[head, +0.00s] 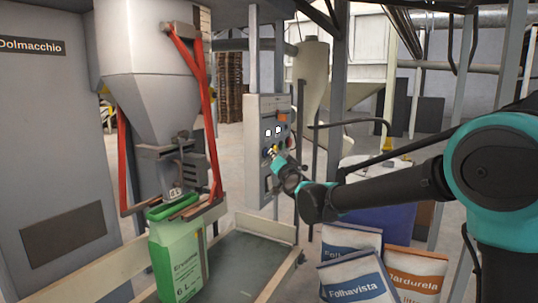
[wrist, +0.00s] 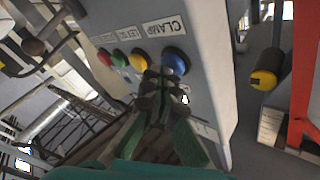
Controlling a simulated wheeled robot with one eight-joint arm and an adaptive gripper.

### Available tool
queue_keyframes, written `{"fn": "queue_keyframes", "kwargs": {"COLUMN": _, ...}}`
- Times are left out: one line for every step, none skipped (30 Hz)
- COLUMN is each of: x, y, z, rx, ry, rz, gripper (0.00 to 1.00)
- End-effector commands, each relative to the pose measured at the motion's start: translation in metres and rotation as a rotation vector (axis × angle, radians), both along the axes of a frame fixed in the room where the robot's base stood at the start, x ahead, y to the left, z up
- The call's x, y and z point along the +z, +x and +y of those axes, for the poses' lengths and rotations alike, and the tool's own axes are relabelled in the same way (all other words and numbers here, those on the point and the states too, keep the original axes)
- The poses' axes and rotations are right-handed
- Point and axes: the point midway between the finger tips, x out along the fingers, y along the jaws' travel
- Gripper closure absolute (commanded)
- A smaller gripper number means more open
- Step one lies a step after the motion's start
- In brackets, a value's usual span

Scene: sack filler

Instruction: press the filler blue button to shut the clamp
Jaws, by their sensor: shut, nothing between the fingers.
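The blue button (wrist: 175,61) sits under the "CLAMP" label in the wrist view, at the end of a row on the grey control box (head: 253,135). My gripper (wrist: 163,73) is shut and empty, its fingertips close to the lower left edge of the blue button. I cannot tell whether they touch it. In the head view my gripper (head: 271,151) is at the front of the box and hides part of the buttons. The green sack (head: 178,260) stands upright under the filler spout, its mouth at the clamp (head: 196,208).
Yellow (wrist: 139,60), green (wrist: 119,59) and red (wrist: 103,58) buttons lie beside the blue one, the yellow very near my fingers. Filled sacks (head: 352,280) stand at the lower right. Red clamp arms (head: 200,110) hang left of the box.

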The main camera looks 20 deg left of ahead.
Motion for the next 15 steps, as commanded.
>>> {"fn": "queue_keyframes", "kwargs": {"x": 0.000, "y": 0.000, "z": 0.000, "rx": 0.000, "ry": 0.000, "rz": 0.000, "gripper": 1.00}}
{"fn": "queue_keyframes", "kwargs": {"x": 0.000, "y": 0.000, "z": 0.000, "rx": 0.000, "ry": 0.000, "rz": 0.000, "gripper": 1.00}}
{"fn": "queue_keyframes", "kwargs": {"x": 0.000, "y": 0.000, "z": -0.001, "rx": 0.000, "ry": 0.000, "rz": 0.000, "gripper": 1.00}}
{"fn": "queue_keyframes", "kwargs": {"x": 0.000, "y": 0.000, "z": -0.003, "rx": 0.000, "ry": -0.001, "rz": -0.001, "gripper": 1.00}}
{"fn": "queue_keyframes", "kwargs": {"x": 0.000, "y": 0.000, "z": -0.004, "rx": 0.000, "ry": -0.001, "rz": -0.001, "gripper": 1.00}}
{"fn": "queue_keyframes", "kwargs": {"x": 0.000, "y": 0.000, "z": -0.006, "rx": -0.001, "ry": -0.001, "rz": 0.000, "gripper": 1.00}}
{"fn": "queue_keyframes", "kwargs": {"x": 0.000, "y": 0.000, "z": -0.008, "rx": -0.001, "ry": -0.001, "rz": 0.000, "gripper": 1.00}}
{"fn": "queue_keyframes", "kwargs": {"x": 0.000, "y": 0.000, "z": -0.010, "rx": -0.001, "ry": -0.001, "rz": 0.000, "gripper": 1.00}}
{"fn": "queue_keyframes", "kwargs": {"x": 0.000, "y": 0.000, "z": -0.012, "rx": -0.001, "ry": -0.001, "rz": 0.000, "gripper": 1.00}}
{"fn": "queue_keyframes", "kwargs": {"x": 0.000, "y": -0.001, "z": -0.013, "rx": -0.001, "ry": -0.001, "rz": 0.000, "gripper": 1.00}}
{"fn": "queue_keyframes", "kwargs": {"x": 0.000, "y": -0.001, "z": -0.015, "rx": -0.001, "ry": -0.001, "rz": 0.000, "gripper": 1.00}}
{"fn": "queue_keyframes", "kwargs": {"x": -0.001, "y": -0.001, "z": -0.016, "rx": -0.001, "ry": -0.001, "rz": 0.000, "gripper": 1.00}}
{"fn": "queue_keyframes", "kwargs": {"x": -0.001, "y": -0.001, "z": -0.017, "rx": -0.001, "ry": -0.001, "rz": 0.000, "gripper": 1.00}}
{"fn": "queue_keyframes", "kwargs": {"x": -0.001, "y": -0.001, "z": -0.018, "rx": 0.001, "ry": -0.001, "rz": 0.001, "gripper": 1.00}}
{"fn": "queue_keyframes", "kwargs": {"x": -0.001, "y": -0.002, "z": -0.019, "rx": 0.001, "ry": -0.001, "rz": 0.001, "gripper": 1.00}}
